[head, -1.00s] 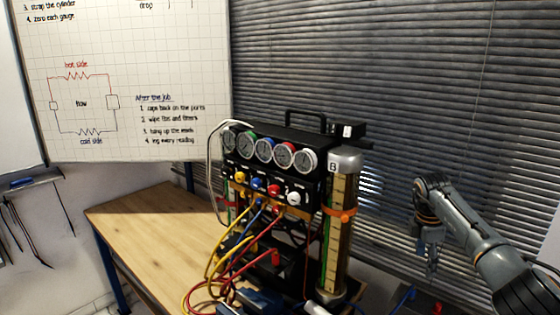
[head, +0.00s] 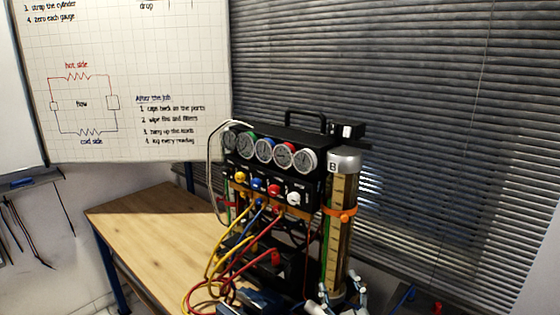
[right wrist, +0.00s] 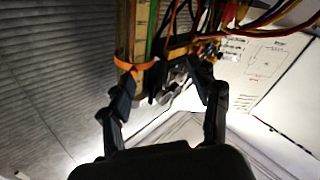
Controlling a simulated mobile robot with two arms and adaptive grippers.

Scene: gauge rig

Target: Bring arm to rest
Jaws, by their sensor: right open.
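My right gripper (head: 342,292) is low at the bottom edge of the head view, in front of the foot of the right-hand cylinder (head: 340,235). In the right wrist view its two fingers stand wide apart with nothing between them (right wrist: 168,98). Beyond the fingertips that view shows the cylinder's orange strap (right wrist: 135,66) and dark rig parts. I cannot tell how far the fingers are from them. Most of my right arm is outside the head view.
The gauge rig (head: 275,137) stands on a wooden bench (head: 150,225), with round gauges on top. Yellow, blue and red hoses (head: 235,257) hang down its front. The bench's left part is bare. A whiteboard (head: 130,85) and window blinds (head: 400,90) are behind.

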